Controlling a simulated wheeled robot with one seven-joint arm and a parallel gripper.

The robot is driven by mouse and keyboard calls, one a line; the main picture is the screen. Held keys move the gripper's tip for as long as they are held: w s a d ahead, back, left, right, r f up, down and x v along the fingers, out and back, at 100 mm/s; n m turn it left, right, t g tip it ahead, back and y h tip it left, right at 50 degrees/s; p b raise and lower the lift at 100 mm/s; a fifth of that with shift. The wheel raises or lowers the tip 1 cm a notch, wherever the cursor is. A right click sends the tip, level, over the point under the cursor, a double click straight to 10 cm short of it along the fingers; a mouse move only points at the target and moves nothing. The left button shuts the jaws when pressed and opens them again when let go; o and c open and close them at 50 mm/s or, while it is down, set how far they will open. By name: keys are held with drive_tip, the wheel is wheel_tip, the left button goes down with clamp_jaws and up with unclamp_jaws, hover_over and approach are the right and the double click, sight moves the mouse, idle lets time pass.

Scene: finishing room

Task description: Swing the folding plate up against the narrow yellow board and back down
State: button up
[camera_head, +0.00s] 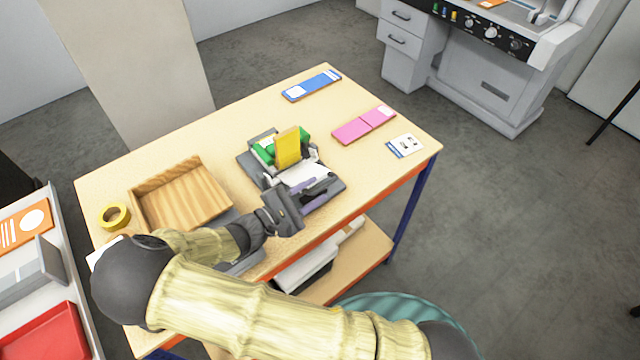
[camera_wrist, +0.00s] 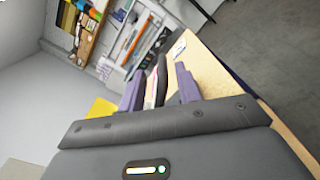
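The narrow yellow board (camera_head: 288,147) stands upright on a grey device (camera_head: 252,166) with green parts, in the middle of the table. The pale folding plate (camera_head: 299,174) lies low in front of it, its near end partly hidden. A dark handle-like piece (camera_head: 322,184) shows at the plate's near right. My gripper (camera_head: 314,192) is at this end of the device. In the wrist view its two purple fingers (camera_wrist: 158,92) stand apart, with a dark upright piece (camera_wrist: 162,78) between them and gaps beside it. A yellow patch, probably the board (camera_wrist: 102,109), shows at left.
A wooden tray (camera_head: 205,209) and a yellow tape roll (camera_head: 114,216) are at the left of the table (camera_head: 222,130). A blue strip (camera_head: 312,86), a pink strip (camera_head: 364,125) and a white card (camera_head: 405,146) lie behind and right. Bare tabletop separates them from the device.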

drive_tip(key=v, duration=0.8)
drive_tip(key=shift+p, duration=0.3)
drive_tip(key=shift+s+a, duration=0.1)
drive_tip(key=shift+a, duration=0.05)
drive_tip(key=c, duration=0.6)
drive_tip(key=m+g, duration=0.1)
drive_tip(key=d+m+g, duration=0.1)
drive_tip(key=shift+w+m, duration=0.3)
drive_tip(key=shift+w, duration=0.05)
clamp_jaws()
drive_tip(key=w+d+r+m+g+y+p, duration=0.1)
drive_tip(key=w+d+r+m+g+y, duration=0.1)
drive_tip(key=w+r+m+g+y, duration=0.3)
drive_tip(key=w+d+r+m+g+y+p, duration=0.1)
drive_tip(key=w+d+r+m+g+y, duration=0.2)
drive_tip(key=w+r+m+g+y, duration=0.3)
wheel_tip(320, 180, up, 6)
drive_tip(key=m+g+y, duration=0.1)
drive_tip(key=m, duration=1.3)
drive_tip(key=shift+d+f, duration=0.2)
drive_tip(key=shift+d, duration=0.1)
